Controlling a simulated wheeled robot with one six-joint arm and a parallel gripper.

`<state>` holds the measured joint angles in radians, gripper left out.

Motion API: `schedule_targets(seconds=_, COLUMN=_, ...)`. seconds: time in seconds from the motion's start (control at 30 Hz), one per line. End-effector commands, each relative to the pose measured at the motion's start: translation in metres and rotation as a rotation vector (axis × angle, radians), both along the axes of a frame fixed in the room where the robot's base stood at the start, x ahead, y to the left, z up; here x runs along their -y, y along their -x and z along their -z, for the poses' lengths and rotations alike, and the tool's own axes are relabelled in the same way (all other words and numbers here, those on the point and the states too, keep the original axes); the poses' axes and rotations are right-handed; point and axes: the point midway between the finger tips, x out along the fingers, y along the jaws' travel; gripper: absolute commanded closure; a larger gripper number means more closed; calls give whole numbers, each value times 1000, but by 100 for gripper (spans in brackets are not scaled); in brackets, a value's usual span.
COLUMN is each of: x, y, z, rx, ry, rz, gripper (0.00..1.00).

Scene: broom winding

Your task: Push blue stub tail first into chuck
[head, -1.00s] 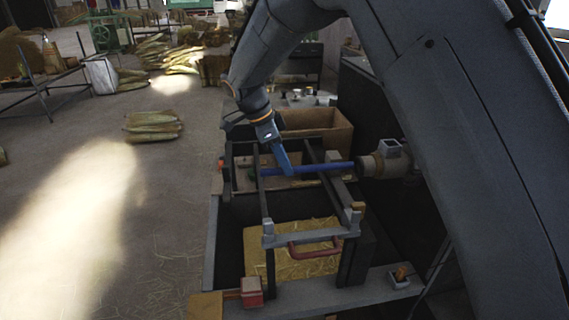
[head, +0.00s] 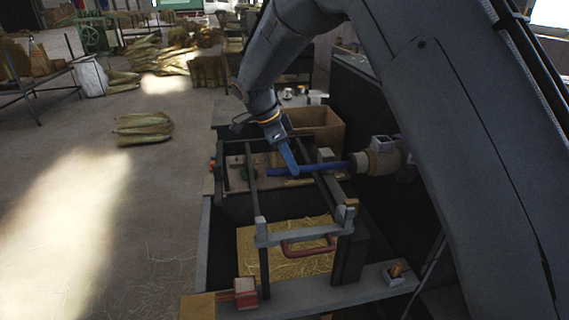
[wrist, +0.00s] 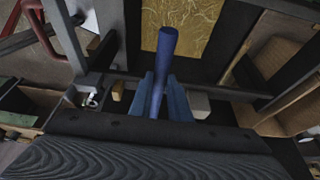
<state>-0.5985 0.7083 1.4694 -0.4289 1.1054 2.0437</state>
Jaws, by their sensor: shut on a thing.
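The blue stub (head: 322,167) is a slim rod lying nearly level across the dark frame in the head view. My gripper (head: 293,170) is shut on it near its left part, with blue fingers coming down from above. The stub's right end meets the mouth of the pale round chuck (head: 378,161); how deep it sits inside is hidden. In the wrist view the stub (wrist: 165,62) runs between the two fingers of my gripper (wrist: 162,98), its round end toward the top. The chuck cannot be made out there.
Dark rails (head: 256,200) run below and beside the stub. A straw-filled bin (head: 285,250) with a red handle (head: 308,247) lies in front. A cardboard box (head: 318,122) stands behind. Open floor (head: 130,210) lies to the left.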

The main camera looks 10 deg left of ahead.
Motion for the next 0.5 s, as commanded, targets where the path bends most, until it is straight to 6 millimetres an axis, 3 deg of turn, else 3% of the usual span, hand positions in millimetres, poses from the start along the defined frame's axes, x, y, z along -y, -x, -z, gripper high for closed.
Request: schedule_targets(seconds=0.5, x=31, y=-11, z=0, rx=0, ry=1, rz=1, gripper=100)
